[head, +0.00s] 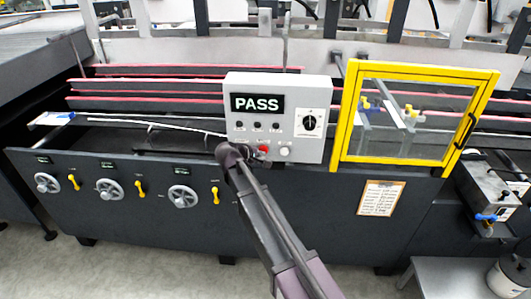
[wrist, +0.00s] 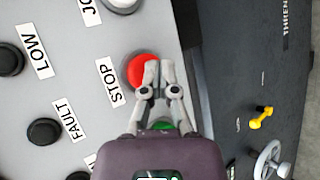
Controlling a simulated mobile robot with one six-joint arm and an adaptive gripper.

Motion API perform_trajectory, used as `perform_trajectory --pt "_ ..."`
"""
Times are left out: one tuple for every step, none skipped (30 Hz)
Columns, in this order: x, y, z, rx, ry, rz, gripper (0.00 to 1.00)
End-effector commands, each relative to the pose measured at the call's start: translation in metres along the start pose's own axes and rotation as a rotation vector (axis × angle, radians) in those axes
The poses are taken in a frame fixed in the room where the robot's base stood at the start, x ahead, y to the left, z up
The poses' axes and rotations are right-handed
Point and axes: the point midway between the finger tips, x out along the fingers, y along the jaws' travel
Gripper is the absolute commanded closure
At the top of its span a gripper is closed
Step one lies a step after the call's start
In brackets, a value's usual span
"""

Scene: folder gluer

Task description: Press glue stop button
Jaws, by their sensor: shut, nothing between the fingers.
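A grey control box (head: 295,90) with a PASS display (head: 257,103) stands on the machine's front. Its red button (head: 264,149) is low on the panel; in the wrist view the red button (wrist: 141,70) sits beside a STOP label (wrist: 109,80). My gripper (wrist: 158,66) is shut and empty, its fingertips overlapping the red button's lower right part in the wrist view. I cannot tell whether they touch it. In the head view my arm reaches up to the box's lower left and hides the gripper's tips. A green button (wrist: 163,126) is partly hidden behind my gripper.
A black LOW button (wrist: 10,60) and a FAULT-labelled button (wrist: 44,131) are on the same panel. A white button (head: 285,151) and a rotary switch (head: 310,122) are right of the red button. A yellow-framed guard (head: 345,118) stands to the right. Handwheels (head: 110,189) line the front.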

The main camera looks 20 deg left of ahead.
Motion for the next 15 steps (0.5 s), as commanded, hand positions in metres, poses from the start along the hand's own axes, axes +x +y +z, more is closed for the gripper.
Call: perform_trajectory --pt "-0.0022 -0.0016 0.0019 0.0 0.0 0.0 1.0" --pt "-0.0031 -0.0023 0.0025 0.0 0.0 0.0 1.0" --pt "-0.0042 -0.0032 0.0034 0.0 0.0 0.0 1.0" --pt "-0.005 -0.0038 0.0039 0.0 0.0 0.0 1.0" --pt "-0.0057 -0.0043 0.0044 0.0 0.0 0.0 1.0" --pt "-0.0065 -0.0049 0.0049 0.0 0.0 0.0 1.0" --pt "-0.007 -0.0052 0.0052 0.0 0.0 0.0 1.0" --pt "-0.0073 -0.0055 0.0054 0.0 0.0 0.0 1.0" --pt "-0.0076 -0.0057 0.0056 0.0 0.0 0.0 1.0" --pt "-0.0078 -0.0058 0.0057 0.0 0.0 0.0 1.0" --pt "-0.0078 -0.0058 0.0056 0.0 0.0 0.0 1.0" --pt "-0.0078 -0.0058 0.0056 0.0 0.0 0.0 1.0" --pt "-0.0078 -0.0058 0.0056 0.0 0.0 0.0 1.0" --pt "-0.0077 -0.0058 0.0055 0.0 0.0 0.0 1.0" --pt "-0.0077 -0.0057 0.0056 0.0 0.0 0.0 1.0"
